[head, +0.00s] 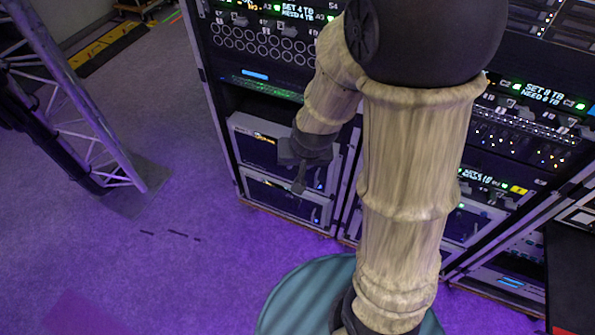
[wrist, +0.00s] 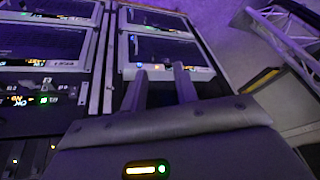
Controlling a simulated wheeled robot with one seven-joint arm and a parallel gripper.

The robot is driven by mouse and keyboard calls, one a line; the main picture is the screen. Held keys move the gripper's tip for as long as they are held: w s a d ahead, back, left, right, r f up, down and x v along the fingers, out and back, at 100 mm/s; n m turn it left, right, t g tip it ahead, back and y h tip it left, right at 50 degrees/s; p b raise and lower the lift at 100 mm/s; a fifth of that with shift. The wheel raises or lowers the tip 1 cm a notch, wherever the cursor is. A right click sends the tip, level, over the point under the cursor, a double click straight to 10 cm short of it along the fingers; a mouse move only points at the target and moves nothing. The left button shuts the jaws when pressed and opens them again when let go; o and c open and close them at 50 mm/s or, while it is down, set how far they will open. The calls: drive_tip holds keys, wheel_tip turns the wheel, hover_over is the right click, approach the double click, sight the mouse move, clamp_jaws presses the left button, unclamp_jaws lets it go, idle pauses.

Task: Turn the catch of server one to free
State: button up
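My gripper (head: 298,172) is in front of the lower left rack in the head view, level with two stacked grey-framed units. The upper unit (head: 252,140) and lower unit (head: 268,199) are partly covered by my arm and gripper. In the wrist view, my gripper (wrist: 159,72) has its two fingers apart, with nothing seen held between them. The fingertips overlap the edge of a grey-framed unit (wrist: 165,50), where small lit spots show. I cannot tell if they touch it. No label clearly marks server one, and its catch is not clear.
Racks with lit displays (head: 293,10) fill the top and right. A metal truss (head: 88,100) stands at the left, and also shows in the wrist view (wrist: 285,40). A round teal surface (head: 300,295) is at the bottom.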

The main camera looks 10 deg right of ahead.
drive_tip(key=w+a+f+m+t+h+b, duration=0.1)
drive_tip(key=w+a+f+t+h+b, duration=0.1)
drive_tip(key=f+b, duration=0.4)
drive_tip(key=w+a+f+m+t+h+b, duration=0.2)
drive_tip(key=w+f+t+h+b, duration=0.1)
drive_tip(key=f, duration=1.1)
drive_tip(key=w+a+f+m+t+h+b, duration=0.2)
drive_tip(key=f+t+h+b, duration=0.3)
drive_tip(key=f+b, duration=0.5)
drive_tip(key=shift+w+a+f+h, duration=0.15)
drive_tip(key=shift+w+f+h, duration=0.25)
drive_tip(key=shift+f+h, duration=0.15)
drive_tip(key=shift+w, duration=0.1)
drive_tip(key=b+x, duration=0.1)
drive_tip(key=x, duration=1.6)
drive_tip(key=shift+w+r, duration=0.1)
drive_tip(key=shift+r, duration=0.05)
clamp_jaws()
